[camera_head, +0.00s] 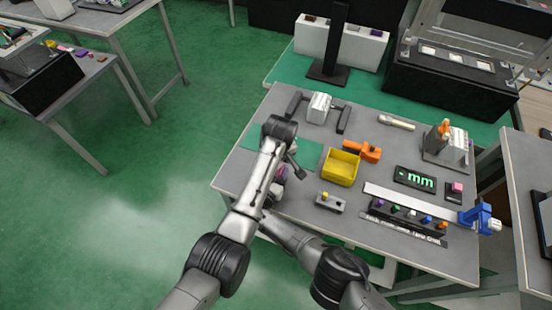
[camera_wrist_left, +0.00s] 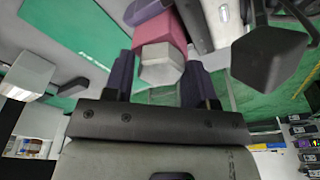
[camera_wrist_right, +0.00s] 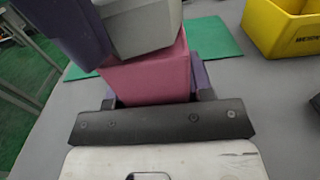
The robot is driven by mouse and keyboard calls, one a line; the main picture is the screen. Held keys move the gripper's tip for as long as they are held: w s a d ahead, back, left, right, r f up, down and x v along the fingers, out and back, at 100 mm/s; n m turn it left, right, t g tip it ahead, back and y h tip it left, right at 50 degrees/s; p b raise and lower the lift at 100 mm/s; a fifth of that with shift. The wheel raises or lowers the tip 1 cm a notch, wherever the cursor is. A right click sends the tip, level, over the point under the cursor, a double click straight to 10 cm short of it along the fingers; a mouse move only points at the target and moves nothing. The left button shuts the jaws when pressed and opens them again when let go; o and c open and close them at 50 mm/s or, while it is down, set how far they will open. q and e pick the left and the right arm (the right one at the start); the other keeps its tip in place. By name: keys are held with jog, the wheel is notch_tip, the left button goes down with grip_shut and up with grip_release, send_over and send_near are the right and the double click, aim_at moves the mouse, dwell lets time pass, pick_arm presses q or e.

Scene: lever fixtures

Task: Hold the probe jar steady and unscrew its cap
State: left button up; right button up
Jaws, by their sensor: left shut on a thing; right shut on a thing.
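The probe jar has a pink body (camera_wrist_right: 150,78) and a light grey six-sided cap (camera_wrist_right: 145,25). In the right wrist view, my right gripper (camera_wrist_right: 155,88) is shut on the pink body. The cap sits at the upper end of the body, with no clear gap visible. In the left wrist view, my left gripper (camera_wrist_left: 160,88) is shut around the cap (camera_wrist_left: 160,64), its dark purple fingers on either side. The pink body (camera_wrist_left: 165,32) lies beyond the cap. In the head view, my arms largely hide the jar near the table's left edge.
A yellow bin (camera_head: 341,168) and an orange fixture (camera_head: 364,151) stand right of my grippers. A green mat (camera_wrist_right: 212,38) lies close behind the jar. A dark block with a rod (camera_wrist_left: 268,60) is close beside my left gripper. A small grey button box (camera_head: 330,202) sits nearby.

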pick_arm(q)
jog(key=n, duration=0.3)
jog(key=shift+r, duration=0.4)
jog(key=shift+r, duration=0.35)
jog(key=shift+r, duration=0.4)
dwell(0.4)
jog(key=shift+r, duration=1.4)
pick_arm(e)
jog(key=o, duration=1.2)
jog(key=shift+c, duration=0.2)
jog(key=shift+s, duration=0.1)
